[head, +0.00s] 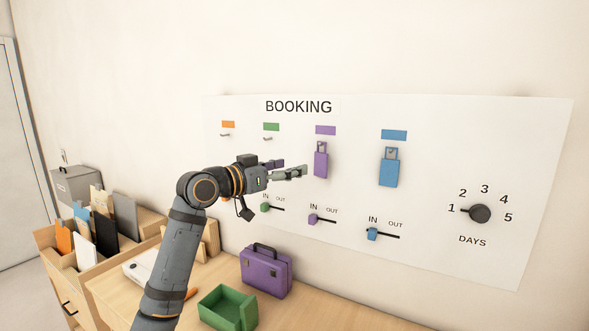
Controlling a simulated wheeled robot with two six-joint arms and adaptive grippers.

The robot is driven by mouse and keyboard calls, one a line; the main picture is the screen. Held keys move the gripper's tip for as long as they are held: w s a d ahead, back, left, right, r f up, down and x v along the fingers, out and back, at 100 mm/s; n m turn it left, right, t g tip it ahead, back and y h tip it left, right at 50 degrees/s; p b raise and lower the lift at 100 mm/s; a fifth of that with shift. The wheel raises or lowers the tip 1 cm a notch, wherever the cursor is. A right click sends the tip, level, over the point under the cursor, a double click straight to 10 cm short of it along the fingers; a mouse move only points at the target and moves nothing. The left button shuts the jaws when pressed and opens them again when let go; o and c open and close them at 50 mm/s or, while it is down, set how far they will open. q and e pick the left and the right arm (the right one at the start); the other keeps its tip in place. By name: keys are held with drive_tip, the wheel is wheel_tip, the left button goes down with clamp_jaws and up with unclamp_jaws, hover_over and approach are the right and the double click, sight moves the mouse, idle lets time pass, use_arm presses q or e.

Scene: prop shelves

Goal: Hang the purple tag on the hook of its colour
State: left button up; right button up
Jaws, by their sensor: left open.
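The purple tag (320,161) hangs upright on the white board below the purple label (325,130), with its loop at the spot of the purple hook. The hook itself is too small to make out clearly behind the loop. My left gripper (293,168) is open, just left of the purple tag, its fingers pointing right towards it. A small gap seems to lie between the fingertips and the tag. My right gripper is not in view.
A blue tag (389,168) hangs right of the purple one; the hooks under the orange label (228,124) and green label (271,126) are bare. Sliders and a dial (481,214) are lower on the board. A purple case (266,273) and green box (228,308) stand below.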

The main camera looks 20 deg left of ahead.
sight(320, 158)
use_arm(q)
drive_tip(key=p+x, duration=0.1)
drive_tip(key=x, duration=0.2)
drive_tip(key=p+x, duration=0.2)
drive_tip(key=x, duration=0.1)
drive_tip(key=p+x, duration=0.1)
drive_tip(key=x, duration=0.2)
drive_tip(key=shift+w+d+r+p, duration=0.1)
drive_tip(key=shift+w+r+p, duration=0.2)
drive_tip(key=shift+p, duration=0.1)
drive_tip(key=shift+w+d+f, duration=0.1)
drive_tip(key=shift+w+f, duration=0.05)
drive_tip(key=shift+w, duration=0.1)
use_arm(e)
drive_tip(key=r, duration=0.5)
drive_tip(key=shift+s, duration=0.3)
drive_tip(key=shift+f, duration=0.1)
use_arm(q)
drive_tip(key=c, duration=1.1)
drive_tip(key=shift+c, duration=0.5)
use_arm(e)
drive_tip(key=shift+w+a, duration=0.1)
